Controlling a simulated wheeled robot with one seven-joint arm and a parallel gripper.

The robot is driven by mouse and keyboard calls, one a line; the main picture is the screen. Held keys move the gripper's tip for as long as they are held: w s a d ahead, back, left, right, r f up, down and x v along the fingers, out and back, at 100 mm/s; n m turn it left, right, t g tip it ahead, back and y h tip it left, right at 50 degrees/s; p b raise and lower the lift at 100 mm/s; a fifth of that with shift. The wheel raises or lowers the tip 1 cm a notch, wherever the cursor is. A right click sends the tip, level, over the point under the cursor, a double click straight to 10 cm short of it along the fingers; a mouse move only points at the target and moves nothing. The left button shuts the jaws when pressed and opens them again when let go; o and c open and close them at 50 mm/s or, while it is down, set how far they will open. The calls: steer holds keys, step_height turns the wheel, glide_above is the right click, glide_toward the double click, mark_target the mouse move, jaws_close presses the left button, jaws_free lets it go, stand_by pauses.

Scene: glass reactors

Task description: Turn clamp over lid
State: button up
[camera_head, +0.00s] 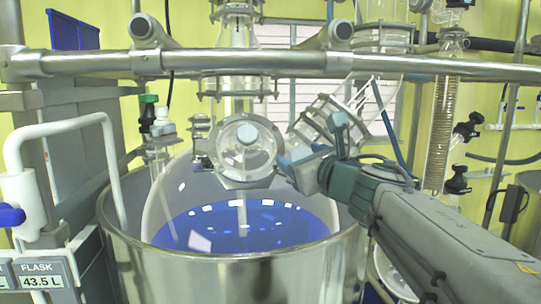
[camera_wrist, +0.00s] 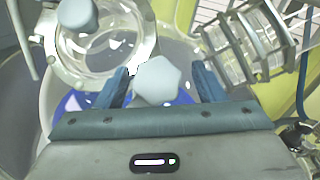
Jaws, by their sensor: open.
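The round glass lid (camera_head: 238,165) with a metal rim sits at the top of the glass vessel, and it also shows at the upper left in the wrist view (camera_wrist: 98,55). A rounded grey knob (camera_wrist: 77,15) lies over it in that view. A grey star-shaped knob (camera_wrist: 156,82) stands beside the lid's rim, apparently part of the clamp; the clamp's body is mostly hidden. My gripper (camera_head: 303,160) is open beside the lid. In the wrist view its two blue fingers (camera_wrist: 161,70) stand on either side of the star knob, with gaps; contact is not visible.
A glass neck with metal rings (camera_wrist: 246,45) is close to the right of my fingers. A thick metal rail (camera_head: 420,66) crosses above. The vessel holds blue liquid (camera_head: 245,225) inside a steel bath (camera_head: 240,275). A white pipe (camera_head: 65,127) stands at the left.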

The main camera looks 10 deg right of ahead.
steer(key=shift+a, duration=0.15)
steer(key=c, duration=1)
